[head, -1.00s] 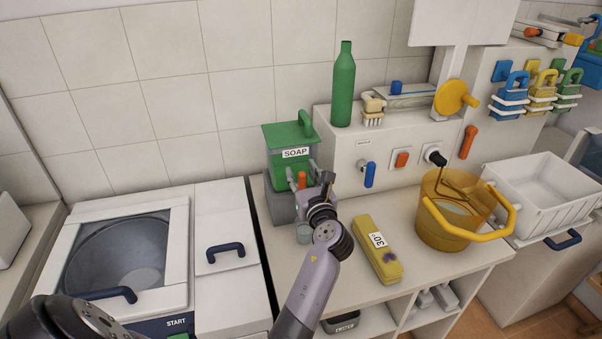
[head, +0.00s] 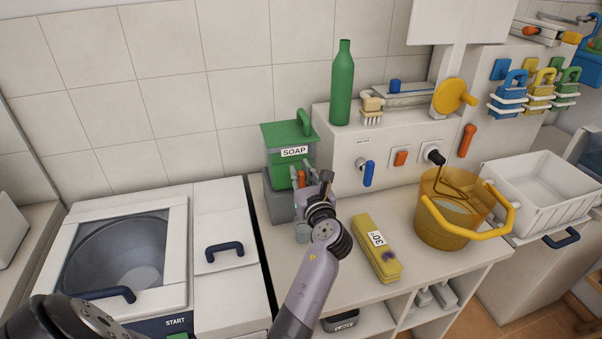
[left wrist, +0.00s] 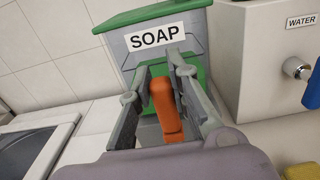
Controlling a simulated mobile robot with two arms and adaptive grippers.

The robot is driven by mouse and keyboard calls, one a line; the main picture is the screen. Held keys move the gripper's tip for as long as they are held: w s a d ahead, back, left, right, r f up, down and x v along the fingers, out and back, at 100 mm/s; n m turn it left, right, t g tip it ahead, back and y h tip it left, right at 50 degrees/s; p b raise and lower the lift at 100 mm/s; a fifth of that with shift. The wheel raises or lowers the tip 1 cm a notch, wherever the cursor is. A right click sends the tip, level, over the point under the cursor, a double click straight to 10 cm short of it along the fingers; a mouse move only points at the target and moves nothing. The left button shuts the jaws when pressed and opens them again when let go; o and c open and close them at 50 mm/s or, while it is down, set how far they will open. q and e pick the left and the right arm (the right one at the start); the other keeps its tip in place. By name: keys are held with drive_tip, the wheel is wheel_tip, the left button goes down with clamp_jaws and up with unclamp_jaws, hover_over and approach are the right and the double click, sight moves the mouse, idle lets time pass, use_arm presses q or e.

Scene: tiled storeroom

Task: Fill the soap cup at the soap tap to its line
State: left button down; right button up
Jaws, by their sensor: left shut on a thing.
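The soap dispenser (head: 290,155) is a green-lidded tank labelled SOAP on a grey stand, by the wall; it also fills the middle of the left wrist view (left wrist: 150,48). Its orange tap lever (head: 301,178) stands between the fingers of my left gripper (head: 313,185). In the left wrist view the lever (left wrist: 165,108) is upright with a finger on each side, and the gripper (left wrist: 163,100) is shut on it. My right gripper is not seen.
An amber bucket (head: 440,225) stands under the black spout. A blue water lever (head: 368,173) and a green bottle (head: 342,85) are near the dispenser. A lidded machine (head: 180,285) stands at left.

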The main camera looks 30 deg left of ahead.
use_arm(q)
drive_tip(key=shift+f+b, duration=0.1)
drive_tip(key=shift+b, duration=0.25)
drive_tip(key=t+y+b, duration=0.1)
drive_tip(key=b, duration=0.2)
drive_tip(key=s+d+t+b, duration=0.1)
drive_tip(key=b, duration=0.2)
drive_tip(key=shift+d+f+y, duration=0.15)
drive_tip(key=shift+f+y, duration=0.15)
drive_tip(key=shift+y, duration=0.1)
drive_tip(key=shift+s+d+r+y+b, duration=0.15)
drive_tip(key=shift+s+r+y+b, duration=0.1)
drive_tip(key=shift+y+b, duration=0.2)
drive_tip(key=c, duration=1.5)
unclamp_jaws()
drive_tip(key=shift+d, duration=0.1)
